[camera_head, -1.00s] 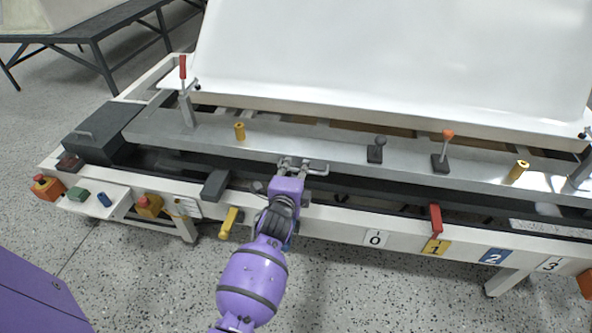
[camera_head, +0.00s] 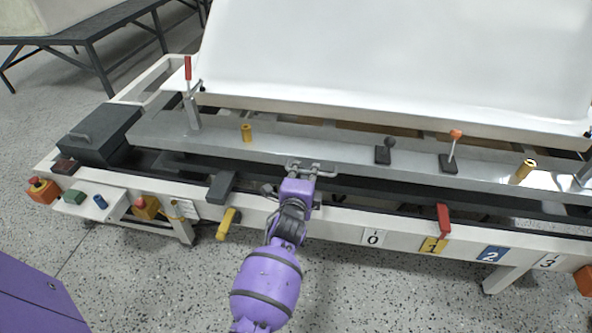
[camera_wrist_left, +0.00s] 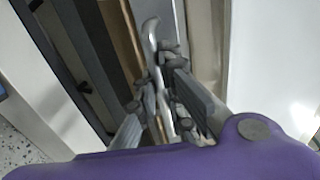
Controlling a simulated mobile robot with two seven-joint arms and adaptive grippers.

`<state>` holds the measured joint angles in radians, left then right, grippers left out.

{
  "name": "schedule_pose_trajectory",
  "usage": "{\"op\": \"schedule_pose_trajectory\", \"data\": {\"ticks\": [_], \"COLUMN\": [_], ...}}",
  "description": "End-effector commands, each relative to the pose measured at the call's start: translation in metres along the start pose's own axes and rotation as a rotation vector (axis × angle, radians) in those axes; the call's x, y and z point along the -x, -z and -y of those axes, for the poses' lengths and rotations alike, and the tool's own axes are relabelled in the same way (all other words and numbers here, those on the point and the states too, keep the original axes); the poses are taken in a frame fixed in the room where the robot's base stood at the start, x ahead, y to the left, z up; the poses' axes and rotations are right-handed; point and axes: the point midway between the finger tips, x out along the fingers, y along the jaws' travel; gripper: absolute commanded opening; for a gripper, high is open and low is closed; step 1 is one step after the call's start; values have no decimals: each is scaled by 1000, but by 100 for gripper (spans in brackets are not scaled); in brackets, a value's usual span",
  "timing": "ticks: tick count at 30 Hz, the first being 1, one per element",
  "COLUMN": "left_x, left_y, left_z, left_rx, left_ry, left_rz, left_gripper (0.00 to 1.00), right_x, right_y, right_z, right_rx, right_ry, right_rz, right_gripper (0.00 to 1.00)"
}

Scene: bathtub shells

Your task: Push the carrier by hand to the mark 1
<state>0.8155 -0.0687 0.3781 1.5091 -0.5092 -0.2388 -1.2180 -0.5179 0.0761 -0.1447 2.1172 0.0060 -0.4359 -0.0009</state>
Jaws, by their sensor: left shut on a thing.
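The carrier is a long grey metal beam (camera_head: 345,164) under a white tub shell (camera_head: 400,65). My left gripper (camera_head: 303,170) is shut on the bar handle (camera_head: 325,172) at the beam's front edge. The left wrist view shows its fingers (camera_wrist_left: 165,105) around the curved metal handle (camera_wrist_left: 152,40). Mark 1 is a yellow plate (camera_head: 433,245) on the white front rail, between mark 0 (camera_head: 373,237) and mark 2 (camera_head: 492,254). A red pointer (camera_head: 443,220) hangs just above mark 1, right of its middle. My right gripper is out of view.
Mark 3 (camera_head: 549,261) is farther right on the rail. A dark grey block (camera_head: 221,186) and a yellow lever (camera_head: 229,223) are left of my gripper. A black box (camera_head: 101,134) stands at the bed's left end. An orange-knobbed lever (camera_head: 453,148) stands on the beam.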

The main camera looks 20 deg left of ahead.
Motion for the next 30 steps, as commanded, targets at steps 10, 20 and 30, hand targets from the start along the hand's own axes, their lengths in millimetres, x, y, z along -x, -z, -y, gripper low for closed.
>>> {"op": "schedule_pose_trajectory", "data": {"ticks": [10, 20, 30], "left_x": [0, 28, 97], "left_y": [-6, -6, -1], "left_z": [0, -2, -2], "left_rx": [-2, -3, -1], "left_ry": [0, -1, -2], "left_rz": [8, 8, 1], "left_gripper": [17, 17, 17], "right_x": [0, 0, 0], "right_y": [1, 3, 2], "right_z": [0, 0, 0], "right_rx": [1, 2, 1], "right_ry": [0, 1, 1], "right_rz": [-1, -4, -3], "right_gripper": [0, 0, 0]}}
